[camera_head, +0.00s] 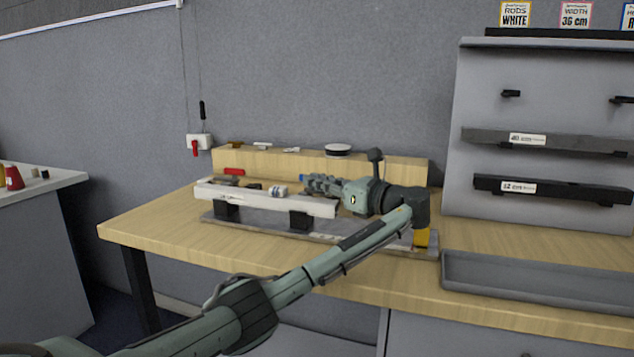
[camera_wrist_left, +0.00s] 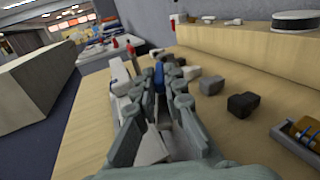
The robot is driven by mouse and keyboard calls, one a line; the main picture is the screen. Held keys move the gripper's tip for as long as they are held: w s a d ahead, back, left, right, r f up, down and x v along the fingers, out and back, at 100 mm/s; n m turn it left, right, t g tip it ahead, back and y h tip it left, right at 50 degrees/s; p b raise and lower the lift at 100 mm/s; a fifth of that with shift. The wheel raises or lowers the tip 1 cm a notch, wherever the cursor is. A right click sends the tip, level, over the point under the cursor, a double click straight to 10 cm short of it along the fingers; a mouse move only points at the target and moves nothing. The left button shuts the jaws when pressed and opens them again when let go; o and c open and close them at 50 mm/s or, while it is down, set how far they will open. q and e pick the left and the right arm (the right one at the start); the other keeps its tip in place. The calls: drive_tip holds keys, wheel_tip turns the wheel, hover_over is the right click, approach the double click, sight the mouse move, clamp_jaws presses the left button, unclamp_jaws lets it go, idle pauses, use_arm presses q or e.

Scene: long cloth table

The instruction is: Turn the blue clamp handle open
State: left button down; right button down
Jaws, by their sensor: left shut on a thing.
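A small blue part, the blue clamp handle (camera_head: 302,177), shows at the fingertips of my left gripper (camera_head: 308,182) in the head view, above the long white bar. In the left wrist view the blue handle (camera_wrist_left: 160,75) stands between the two fingertips of the left gripper (camera_wrist_left: 163,80), which are closed on it. The fingers hide much of the handle and the clamp's base. The white bar (camera_head: 265,199) rests on dark supports on a grey base plate (camera_head: 260,227). My right gripper is not in view.
A red handle (camera_head: 234,171) lies towards the bar's left end. A wooden ledge (camera_head: 390,168) runs behind, with a round black-and-white item (camera_head: 338,150). Grey (camera_wrist_left: 211,85) and black (camera_wrist_left: 243,104) blocks lie beside the gripper. A grey tray (camera_head: 530,275) and rack (camera_head: 545,105) stand right. The table's front left is clear.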

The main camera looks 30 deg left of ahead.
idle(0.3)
use_arm(q)
drive_tip(key=c, duration=1.6)
unclamp_jaws()
wheel_tip(320, 180, up, 10)
drive_tip(key=shift+r, duration=0.1)
drive_tip(key=shift+o, duration=0.3)
